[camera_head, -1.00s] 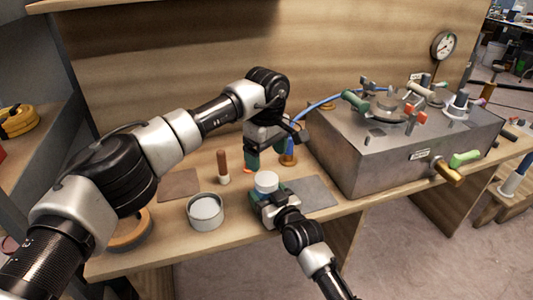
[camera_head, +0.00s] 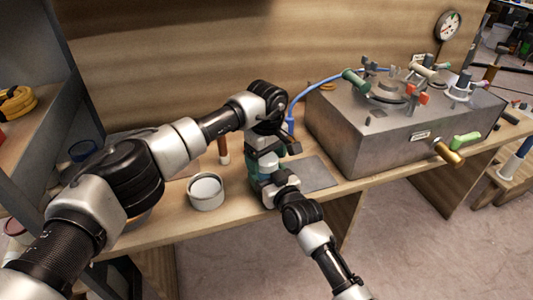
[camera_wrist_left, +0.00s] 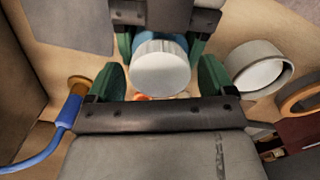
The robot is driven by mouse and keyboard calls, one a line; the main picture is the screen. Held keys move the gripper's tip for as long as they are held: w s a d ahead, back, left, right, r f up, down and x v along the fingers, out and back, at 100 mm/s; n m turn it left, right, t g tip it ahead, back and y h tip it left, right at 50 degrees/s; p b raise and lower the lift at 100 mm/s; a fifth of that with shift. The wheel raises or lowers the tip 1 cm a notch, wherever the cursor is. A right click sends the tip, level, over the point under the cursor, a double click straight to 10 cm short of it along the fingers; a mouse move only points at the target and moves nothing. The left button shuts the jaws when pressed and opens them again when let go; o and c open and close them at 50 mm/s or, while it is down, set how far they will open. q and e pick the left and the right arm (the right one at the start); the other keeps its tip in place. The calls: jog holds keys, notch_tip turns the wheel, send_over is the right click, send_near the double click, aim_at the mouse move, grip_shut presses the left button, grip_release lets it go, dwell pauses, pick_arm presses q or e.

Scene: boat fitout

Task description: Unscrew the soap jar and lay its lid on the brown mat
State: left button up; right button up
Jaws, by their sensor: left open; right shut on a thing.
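The soap jar shows in the left wrist view as a white round lid (camera_wrist_left: 160,68) above a blue body (camera_wrist_left: 180,41). My right gripper (camera_head: 270,183) is shut on the jar's body and holds it upright near the bench's front edge. My left gripper (camera_head: 265,163) is directly above the jar, open. In the left wrist view its green fingertips (camera_wrist_left: 161,78) stand on either side of the lid with gaps. The jar is largely hidden in the head view.
A pale open round container (camera_head: 206,192) stands left of the jar and also shows in the left wrist view (camera_wrist_left: 258,70). A grey mat (camera_head: 316,174) lies to the right. A brown-handled tool (camera_head: 223,151) stands behind. A large metal box (camera_head: 385,145) takes up the right side.

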pick_arm(q)
jog(key=shift+c, duration=0.4)
jog(key=c, duration=0.8)
jog(key=n, duration=0.6)
jog(key=shift+n, duration=0.4)
jog(key=shift+c, duration=0.2)
jog(key=o, duration=1)
jog(key=shift+r, duration=0.1)
